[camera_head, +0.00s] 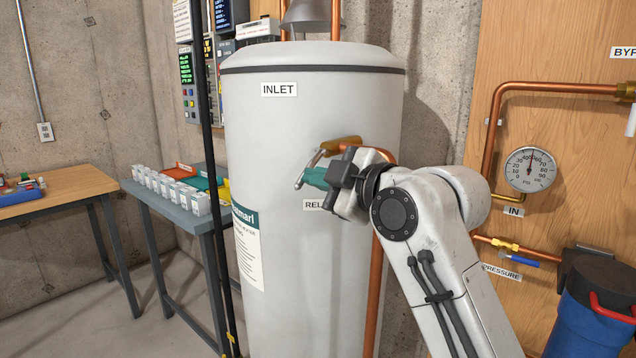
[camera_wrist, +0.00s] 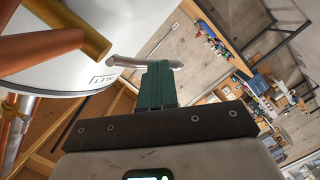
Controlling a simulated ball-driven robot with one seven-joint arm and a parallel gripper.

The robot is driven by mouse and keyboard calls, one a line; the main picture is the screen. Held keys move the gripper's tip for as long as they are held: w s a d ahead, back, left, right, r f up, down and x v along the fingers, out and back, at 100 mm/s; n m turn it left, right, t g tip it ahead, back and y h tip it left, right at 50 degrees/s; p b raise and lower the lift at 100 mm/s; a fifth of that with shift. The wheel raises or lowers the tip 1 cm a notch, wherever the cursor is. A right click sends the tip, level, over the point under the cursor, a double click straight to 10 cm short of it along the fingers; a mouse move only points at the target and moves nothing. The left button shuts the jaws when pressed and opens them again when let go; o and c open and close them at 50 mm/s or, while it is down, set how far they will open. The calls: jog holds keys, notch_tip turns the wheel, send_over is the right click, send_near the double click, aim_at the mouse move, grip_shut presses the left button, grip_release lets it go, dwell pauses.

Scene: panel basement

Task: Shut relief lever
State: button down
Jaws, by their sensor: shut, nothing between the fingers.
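The relief lever (camera_head: 309,168) is a thin silver bar on a brass valve (camera_head: 342,144) at the front of the white tank. It slants down and left from the valve. In the wrist view the lever (camera_wrist: 145,62) crosses just beyond my fingertips. My gripper (camera_head: 314,177) has teal fingers, shut together and empty, close beside the lever. The shut fingers (camera_wrist: 157,75) seem to meet the lever in the wrist view, but I cannot tell whether they touch it. My wrist hides part of the valve and of the RELIEF label (camera_head: 313,204).
The white tank (camera_head: 300,110) stands right behind my gripper. A copper pipe (camera_head: 374,290) runs down its front right. A wood panel with a pressure gauge (camera_head: 530,169) and pipes is at right. A grey table (camera_head: 172,206) with small boxes stands left. A dark vertical pole (camera_head: 205,120) is left of the tank.

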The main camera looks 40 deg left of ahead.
jog(key=shift+w+f+n+t+b, duration=0.15)
jog(key=shift+w+f+n+b, duration=0.25)
jog(key=shift+n+b, duration=0.6)
jog(key=shift+w+f+n+t+b, duration=0.2)
jog(key=shift+f+n+b, duration=0.4)
jog(key=shift+b, duration=0.55)
jog(key=shift+w+d+f+n+t+y+b, duration=0.15)
jog(key=shift+w+n+y+b, duration=0.15)
jog(key=shift+n+b, duration=0.3)
jog(key=shift+w+a+f+n+t+y+b, duration=0.1)
jog(key=shift+w+f+n+y+b, duration=0.1)
jog(key=shift+w+n+b, duration=0.3)
jog(key=shift+s, duration=0.25)
dwell(0.3)
